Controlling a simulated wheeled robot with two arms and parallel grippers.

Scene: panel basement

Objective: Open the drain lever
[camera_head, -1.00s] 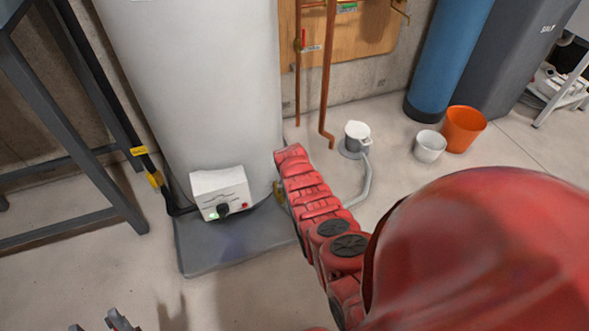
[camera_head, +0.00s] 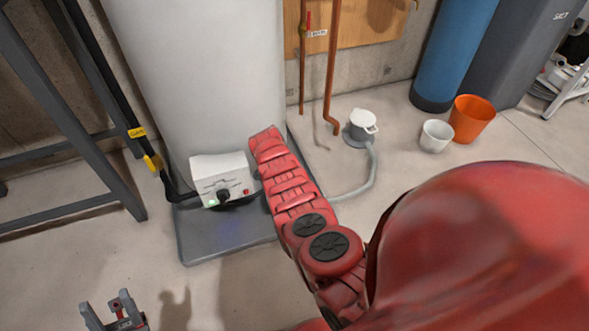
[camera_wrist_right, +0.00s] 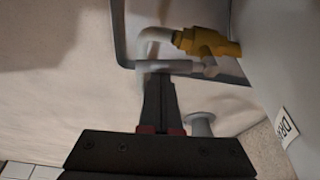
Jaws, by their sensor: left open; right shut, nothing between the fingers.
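In the right wrist view a yellow brass valve (camera_wrist_right: 207,42) sits by the white tank (camera_wrist_right: 285,65). A pale grey bar (camera_wrist_right: 165,67) lies below it; I cannot tell surely whether this is the lever. My right gripper (camera_wrist_right: 158,78) is shut and empty, its fingertips close to the bar; contact is unclear. A partly cut-off label (camera_wrist_right: 287,127) reading "DR" is on the tank. In the head view my red right arm reaches to the tank's base and hides the valve. My left gripper (camera_head: 106,303) is open and empty at the bottom left.
A white control box (camera_head: 222,180) with a knob is on the tank's lower front, beside my right arm. A grey hose (camera_head: 366,178) runs to a white-topped floor drain (camera_head: 363,124). White (camera_head: 435,136) and orange (camera_head: 471,119) buckets stand right. A metal frame (camera_head: 70,120) stands left.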

